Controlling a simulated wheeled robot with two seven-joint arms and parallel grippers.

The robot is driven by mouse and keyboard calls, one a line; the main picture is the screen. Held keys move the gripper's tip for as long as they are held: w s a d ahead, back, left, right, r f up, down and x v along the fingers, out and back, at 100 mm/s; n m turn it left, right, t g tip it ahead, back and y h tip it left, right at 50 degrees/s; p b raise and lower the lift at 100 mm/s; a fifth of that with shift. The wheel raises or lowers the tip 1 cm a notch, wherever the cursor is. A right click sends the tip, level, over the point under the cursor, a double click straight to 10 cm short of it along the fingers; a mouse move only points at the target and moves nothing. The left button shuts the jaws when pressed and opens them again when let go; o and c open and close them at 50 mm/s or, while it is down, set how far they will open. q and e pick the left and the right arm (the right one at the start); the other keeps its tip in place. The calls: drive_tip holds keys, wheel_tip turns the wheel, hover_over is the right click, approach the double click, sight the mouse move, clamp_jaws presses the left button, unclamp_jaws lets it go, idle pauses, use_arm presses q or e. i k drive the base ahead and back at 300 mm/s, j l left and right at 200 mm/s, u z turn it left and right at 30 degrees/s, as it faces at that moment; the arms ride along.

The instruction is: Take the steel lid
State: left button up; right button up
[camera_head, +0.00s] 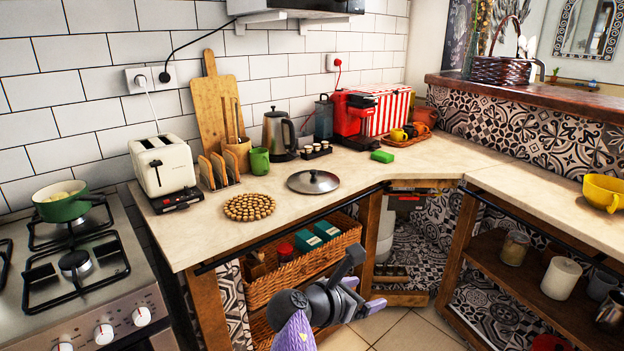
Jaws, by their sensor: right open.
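The steel lid (301,183) is a round, shiny disc with a dark knob on top. It lies flat on the beige countertop (250,225), near the front edge. My right gripper (363,294) is in front of the counter and lower in the picture than the lid, apart from it. It is open, and nothing shows between its fingers. My left gripper is out of view.
A green sponge (382,156), a kettle (279,135) and a green mug (259,161) stand behind. A wicker basket (335,252) sits on the shelf below. Bare counter surrounds the lid.

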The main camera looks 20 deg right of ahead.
sight(311, 181)
drive_tip(key=i+l, duration=0.1)
drive_tip(key=i, duration=0.55)
drive_tip(key=i+l, duration=0.1)
drive_tip(key=i, duration=0.5)
drive_tip(key=i+l, duration=0.15)
drive_tip(key=i, duration=0.5)
